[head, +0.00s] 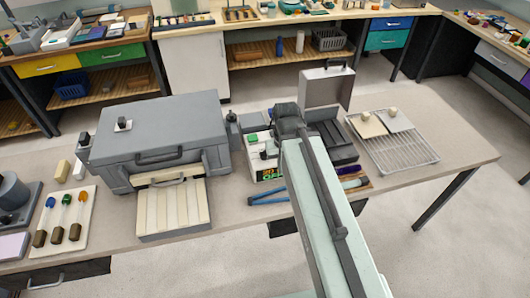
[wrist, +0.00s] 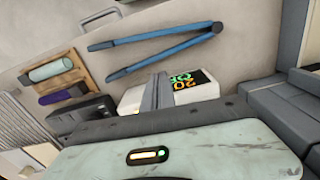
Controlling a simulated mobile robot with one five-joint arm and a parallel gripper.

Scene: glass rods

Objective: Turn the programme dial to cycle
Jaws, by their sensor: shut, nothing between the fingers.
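A white control box (head: 262,168) stands mid-table, with a lit display (head: 271,172) showing orange and green characters that appear to read 20 and OFF. A green block shows on its top. I cannot clearly pick out the programme dial; the box is partly covered by my arm.
Blue tongs (wrist: 155,45) lie on the table near the box. A grey case (head: 160,130) with a pale slatted block (head: 172,212) in front stands left. A wire rack (head: 400,150) and an upright grey lid (head: 326,87) are right. Clear tabletop lies at far right.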

